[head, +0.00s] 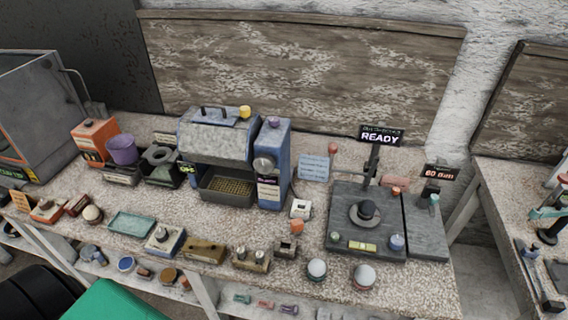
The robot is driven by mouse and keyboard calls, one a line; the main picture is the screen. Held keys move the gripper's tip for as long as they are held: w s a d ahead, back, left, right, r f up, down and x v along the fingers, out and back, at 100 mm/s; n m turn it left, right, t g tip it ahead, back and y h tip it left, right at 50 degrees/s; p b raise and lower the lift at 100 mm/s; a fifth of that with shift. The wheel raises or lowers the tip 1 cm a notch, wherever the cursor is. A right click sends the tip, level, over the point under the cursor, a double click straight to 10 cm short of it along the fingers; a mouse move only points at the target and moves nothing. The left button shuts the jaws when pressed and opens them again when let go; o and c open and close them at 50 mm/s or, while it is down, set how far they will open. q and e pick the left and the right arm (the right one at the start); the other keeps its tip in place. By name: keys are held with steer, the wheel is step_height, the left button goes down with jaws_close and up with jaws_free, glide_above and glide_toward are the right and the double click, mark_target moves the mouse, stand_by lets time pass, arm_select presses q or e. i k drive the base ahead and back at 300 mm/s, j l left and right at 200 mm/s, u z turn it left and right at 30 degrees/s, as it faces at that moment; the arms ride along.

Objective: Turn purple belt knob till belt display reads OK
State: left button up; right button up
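A small purple knob (273,122) sits on top of the tall blue unit (276,150) at the right end of a blue and grey machine (215,138). A yellow knob (245,112) stands on the machine's top to its left. A white and purple panel (268,190) is on the front of the blue unit; its text is too small to read. A small lit green-yellow display (187,168) at the machine's left end is also unreadable. I cannot tell which one is the belt display. Neither of my grippers is in view.
A dark press plate (330,245) with a READY sign (380,137) stands right. A purple cup (122,150) and an orange box (95,140) stand left.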

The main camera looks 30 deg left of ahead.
mark_target(275, 121)
steer(key=i+l+u, duration=0.15)
steer(key=u, duration=0.35)
steer(key=i+l+u, duration=0.15)
steer(key=u, duration=0.3)
steer(key=i+l+u, duration=0.1)
steer(key=l+u, duration=0.25)
steer(key=u, duration=0.15)
